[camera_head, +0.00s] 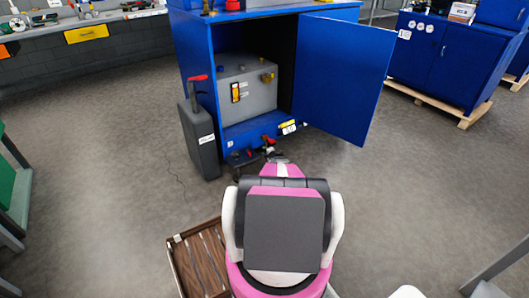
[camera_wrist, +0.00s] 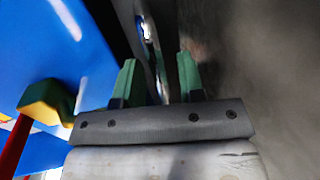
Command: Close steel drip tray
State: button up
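My gripper (camera_wrist: 158,78) shows in the wrist view with its two green fingers spread apart. A thin dark edge with a shiny metal part (camera_wrist: 148,28) runs between and beyond the fingers; I cannot tell whether they touch it. In the head view my arm reaches to the low front of the open blue cabinet (camera_head: 189,60), and my gripper is mostly hidden there. A low blue ledge with a yellow label (camera_head: 288,124) sits at the cabinet's base. I cannot clearly pick out the steel drip tray; my arm covers part of that area.
The cabinet's blue door (camera_head: 342,75) stands open to the right. A grey tank (camera_head: 248,90) sits inside. A dark grey canister (camera_head: 201,140) with a red handle stands at left. A brown slatted crate (camera_head: 203,262) lies at lower left. Floor right of my arm is clear.

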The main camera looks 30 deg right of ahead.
jog(key=v, duration=1)
jog(key=shift+s+r, duration=0.1)
